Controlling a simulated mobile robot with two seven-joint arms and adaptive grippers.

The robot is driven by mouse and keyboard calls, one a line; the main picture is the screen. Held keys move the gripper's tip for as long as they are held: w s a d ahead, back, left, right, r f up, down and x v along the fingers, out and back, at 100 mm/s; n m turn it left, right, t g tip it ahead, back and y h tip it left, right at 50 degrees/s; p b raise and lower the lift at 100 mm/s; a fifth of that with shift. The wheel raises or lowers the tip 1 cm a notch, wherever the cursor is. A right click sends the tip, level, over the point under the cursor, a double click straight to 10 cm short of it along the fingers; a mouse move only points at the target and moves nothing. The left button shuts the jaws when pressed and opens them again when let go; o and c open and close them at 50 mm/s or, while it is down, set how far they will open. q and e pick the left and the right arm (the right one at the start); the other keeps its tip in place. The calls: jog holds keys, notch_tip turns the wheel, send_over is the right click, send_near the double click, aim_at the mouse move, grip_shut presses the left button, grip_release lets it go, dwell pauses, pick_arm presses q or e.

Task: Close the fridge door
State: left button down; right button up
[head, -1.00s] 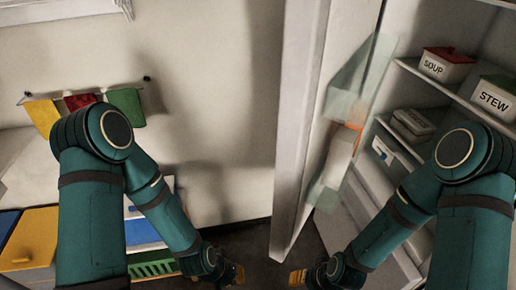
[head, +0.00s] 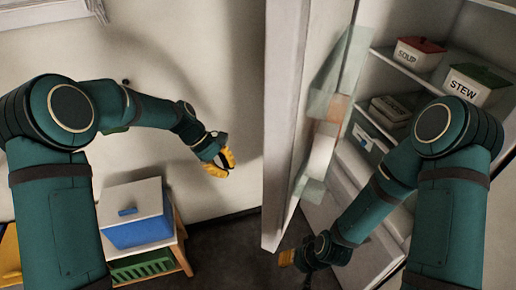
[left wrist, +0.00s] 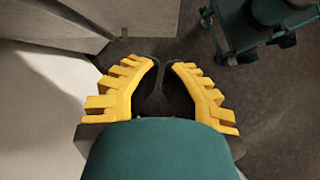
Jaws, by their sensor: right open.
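The fridge door (head: 283,120) stands open in the middle of the head view, its edge toward me and clear bins (head: 325,120) on its inner side. The fridge interior (head: 450,35) is exposed to the right. My left gripper (head: 226,166) is raised to the left of the door, apart from its outer face. Its yellow fingers show a narrow gap in the left wrist view (left wrist: 163,64), with nothing between them. My right gripper (head: 285,258) is low by the door's bottom corner, open; it is small, and I cannot tell whether it touches the door.
A soup box (head: 417,53) and a stew box (head: 475,84) sit on fridge shelves. A small wooden stand (head: 180,225) with a white and blue box (head: 137,215) and a green crate (head: 145,267) is at the lower left. Open floor (head: 235,250) lies between stand and door.

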pick_arm(q)
notch_tip(320, 180, up, 16)
jog(key=w+n+g+h+p, duration=0.1)
jog(key=w+n+g, duration=0.1)
jog(key=s+d+r+b+x, duration=0.1)
jog(key=r+x, duration=0.1)
jog(key=x, duration=1)
jog(key=shift+s+d, duration=0.25)
jog(key=shift+d, duration=0.25)
jog(key=shift+d+f, duration=0.1)
jog(key=shift+d, duration=0.05)
